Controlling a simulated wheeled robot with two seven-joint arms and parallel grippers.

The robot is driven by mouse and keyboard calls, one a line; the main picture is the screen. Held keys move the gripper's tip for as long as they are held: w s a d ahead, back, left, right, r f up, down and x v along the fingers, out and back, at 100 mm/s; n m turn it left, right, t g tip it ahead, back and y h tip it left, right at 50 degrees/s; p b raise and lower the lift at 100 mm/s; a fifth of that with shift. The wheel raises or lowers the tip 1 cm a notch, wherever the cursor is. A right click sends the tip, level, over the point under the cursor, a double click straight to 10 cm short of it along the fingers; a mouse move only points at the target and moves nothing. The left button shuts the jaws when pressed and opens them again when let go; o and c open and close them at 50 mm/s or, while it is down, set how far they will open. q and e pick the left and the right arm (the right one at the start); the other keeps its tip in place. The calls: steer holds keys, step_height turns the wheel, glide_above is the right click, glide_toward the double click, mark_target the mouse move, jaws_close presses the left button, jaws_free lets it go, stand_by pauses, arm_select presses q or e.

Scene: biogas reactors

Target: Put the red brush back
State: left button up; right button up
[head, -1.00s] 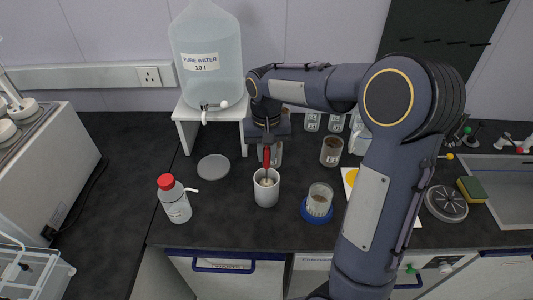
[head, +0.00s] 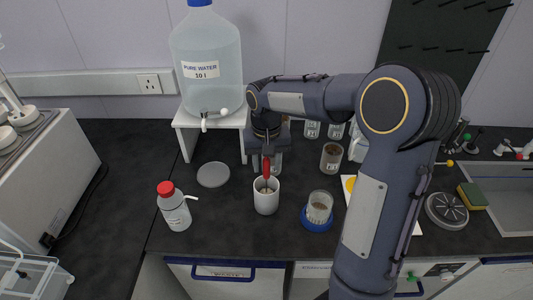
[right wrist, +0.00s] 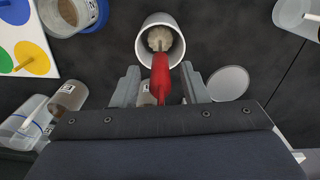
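The red brush (head: 266,166) stands in a white cup (head: 266,199) on the black bench, its red handle upward. In the right wrist view the red handle (right wrist: 160,78) lies between my right gripper's (right wrist: 160,86) fingers, with a visible gap on each side. The pale bristles show inside the cup (right wrist: 148,22). My right gripper is open around the handle, just above and behind the cup. My left gripper is in neither view.
A red-capped wash bottle (head: 174,208) stands left of the cup, with a round grey disc (head: 213,174) behind it. A jar on a blue base (head: 318,210) stands close right. The water tank (head: 207,65) on its white stand is behind.

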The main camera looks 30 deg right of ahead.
step_height(320, 180, up, 12)
steer(key=shift+r+b, duration=0.1)
steer(key=shift+b, duration=0.2)
steer(key=s+a+f+n+t+y, duration=0.1)
steer(key=s+a+f+t+y, duration=0.1)
steer(key=s, duration=0.9)
steer(key=s+a+f+n+t+y, duration=0.1)
steer(key=s+a+f, duration=0.4)
steer(key=s, duration=0.6)
steer(key=f+n+t, duration=0.1)
steer(key=t, duration=0.1)
steer(key=shift+a+t+y, duration=0.15)
steer(key=shift+t+y, duration=0.15)
steer(key=shift+y, duration=0.1)
